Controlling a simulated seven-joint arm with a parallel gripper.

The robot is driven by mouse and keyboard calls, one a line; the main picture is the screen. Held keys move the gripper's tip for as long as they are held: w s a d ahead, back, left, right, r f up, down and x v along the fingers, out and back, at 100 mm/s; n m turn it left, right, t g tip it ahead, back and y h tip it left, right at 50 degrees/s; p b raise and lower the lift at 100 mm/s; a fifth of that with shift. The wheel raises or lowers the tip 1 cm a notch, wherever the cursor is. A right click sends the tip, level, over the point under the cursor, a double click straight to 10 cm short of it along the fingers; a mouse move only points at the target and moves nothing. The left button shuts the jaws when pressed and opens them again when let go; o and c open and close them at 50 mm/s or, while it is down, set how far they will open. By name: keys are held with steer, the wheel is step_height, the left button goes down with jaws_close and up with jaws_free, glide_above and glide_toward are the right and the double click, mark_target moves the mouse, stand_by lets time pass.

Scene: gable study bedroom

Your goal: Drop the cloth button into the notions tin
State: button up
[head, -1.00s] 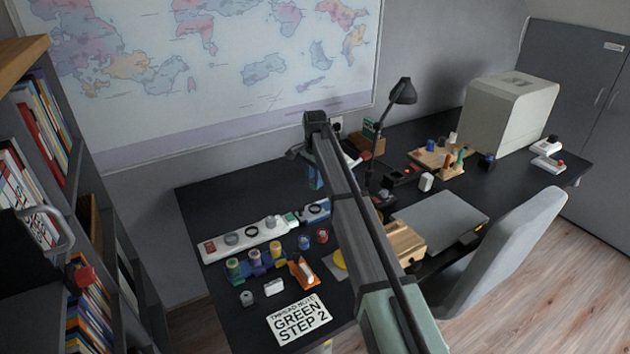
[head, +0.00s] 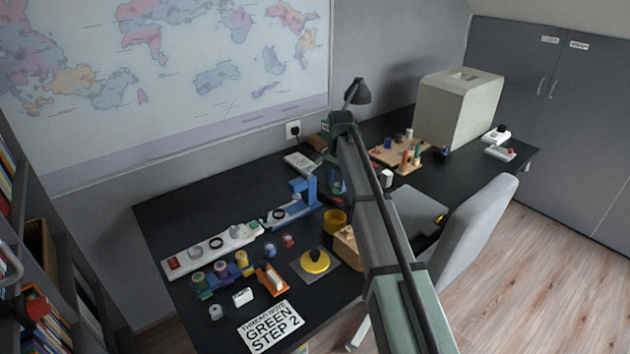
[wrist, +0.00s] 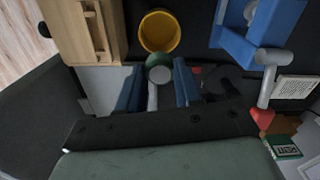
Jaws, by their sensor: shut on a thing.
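My gripper (wrist: 158,86) shows two blue fingers in the wrist view, shut on a small round piece, green with a grey face, that I take for the cloth button (wrist: 158,73). The yellow open-topped tin (wrist: 172,34), which I take for the notions tin, lies just beyond the fingertips in the wrist view, and the button appears just short of its rim. In the head view the tin (head: 335,221) stands on the dark desk, left of my arm. There the fingers (head: 336,183) are partly hidden by my arm, and I cannot make out the button.
A blue stand (head: 305,195) is close left of the tin. A wooden block (head: 346,246) and a yellow dome (head: 315,261) on a square base are nearer. Spools (head: 220,271), a white strip (head: 212,248) and a sign (head: 270,328) lie left. The desk's back left is clear.

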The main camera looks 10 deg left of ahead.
steer(key=shift+s+d+f, duration=0.1)
steer(key=shift+d+f, duration=0.15)
steer(key=shift+f, duration=0.7)
steer(key=shift+d+f, duration=0.3)
steer(key=shift+f, duration=0.65)
steer(key=shift+s+d+f, duration=0.1)
steer(key=shift+d+f, duration=0.15)
steer(key=shift+f, duration=0.7)
steer(key=shift+w, duration=0.1)
steer(key=o, duration=1.1)
step_height(320, 180, up, 14)
steer(key=shift+f, duration=0.1)
